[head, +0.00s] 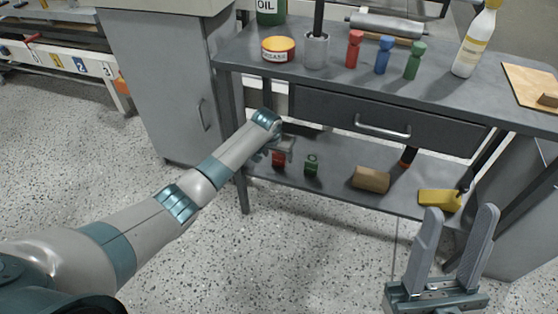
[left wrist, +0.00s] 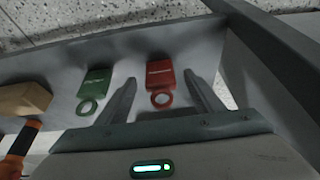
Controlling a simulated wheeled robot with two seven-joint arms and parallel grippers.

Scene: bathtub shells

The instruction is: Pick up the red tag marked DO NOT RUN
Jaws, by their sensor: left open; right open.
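The red tag (left wrist: 160,76) lies on the lower shelf in the left wrist view, its ring end toward my gripper; its lettering is too small to read. It also shows in the head view (head: 278,159), partly hidden by my left gripper. My left gripper (left wrist: 160,82) is open, with one finger on each side of the red tag; I cannot tell whether it touches it. A green tag (left wrist: 95,88) lies to the left, outside the fingers; it shows in the head view (head: 311,164). My right gripper (head: 460,215) is open and empty in front of the bench.
The lower shelf (head: 335,180) also holds a wooden block (head: 371,179) and a yellow object (head: 439,197). A drawer (head: 380,120) sits above the shelf. A bench leg (left wrist: 280,45) stands close right of the red tag in the wrist view.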

